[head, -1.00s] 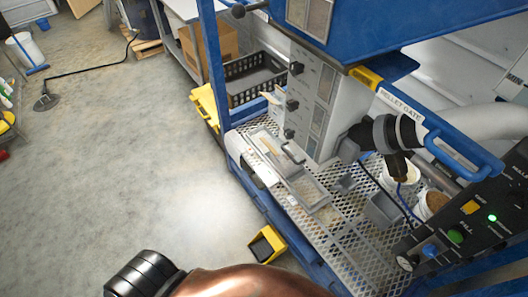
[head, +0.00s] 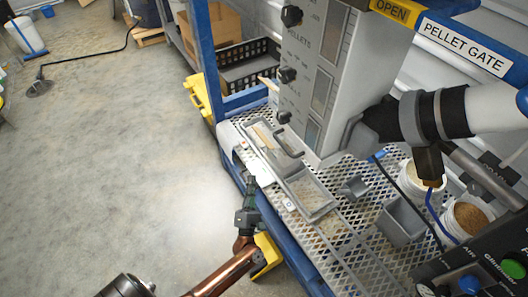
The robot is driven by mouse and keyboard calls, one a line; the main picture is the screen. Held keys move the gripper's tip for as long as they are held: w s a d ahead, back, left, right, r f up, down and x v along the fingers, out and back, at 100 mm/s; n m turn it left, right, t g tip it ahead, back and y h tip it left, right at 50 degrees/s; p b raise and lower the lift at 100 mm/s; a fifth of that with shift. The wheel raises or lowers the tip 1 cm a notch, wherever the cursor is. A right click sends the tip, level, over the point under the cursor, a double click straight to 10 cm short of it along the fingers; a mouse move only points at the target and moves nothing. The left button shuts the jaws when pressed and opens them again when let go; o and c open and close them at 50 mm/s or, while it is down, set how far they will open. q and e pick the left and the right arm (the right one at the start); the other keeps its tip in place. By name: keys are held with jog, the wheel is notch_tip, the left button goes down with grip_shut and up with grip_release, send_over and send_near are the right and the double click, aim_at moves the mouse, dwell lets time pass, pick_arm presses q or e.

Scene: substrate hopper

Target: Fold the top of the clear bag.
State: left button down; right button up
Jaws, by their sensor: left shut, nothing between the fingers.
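I cannot make out a clear bag anywhere in the head view. My left gripper (head: 251,184) is shut and empty, beside the front edge of the mesh bench (head: 345,245), left of the grey trays. My copper-coloured arm comes up to it from the bottom of the picture. My right gripper is not in view.
Grey trays (head: 312,196) lie on the mesh bench under the hopper's panel (head: 318,75). A grey bin (head: 398,222) and tubs of pellets (head: 468,216) stand at the right, below a hose nozzle (head: 429,165). A yellow wedge (head: 268,254) is on the floor. Open floor lies left.

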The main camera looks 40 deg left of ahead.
pick_arm(q)
jog(key=shift+n+y, duration=0.4)
jog(key=shift+d+r+b+x, duration=0.3)
jog(key=shift+d+x, duration=0.1)
jog(key=shift+x, duration=1.8)
jog(key=shift+d+r+b+x, duration=0.15)
jog(key=shift+d+r+x, duration=0.2)
jog(key=shift+x, duration=1.85)
jog(key=shift+d+r+b+x, duration=0.25)
jog(key=shift+d+x, duration=0.15)
jog(key=shift+x, duration=1.8)
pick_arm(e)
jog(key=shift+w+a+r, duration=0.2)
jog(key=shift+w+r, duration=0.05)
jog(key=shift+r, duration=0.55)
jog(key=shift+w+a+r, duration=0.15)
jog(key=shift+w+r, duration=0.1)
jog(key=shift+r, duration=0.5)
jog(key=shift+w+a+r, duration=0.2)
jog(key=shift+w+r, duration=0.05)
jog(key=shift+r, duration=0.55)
pick_arm(q)
jog(key=shift+w, duration=0.15)
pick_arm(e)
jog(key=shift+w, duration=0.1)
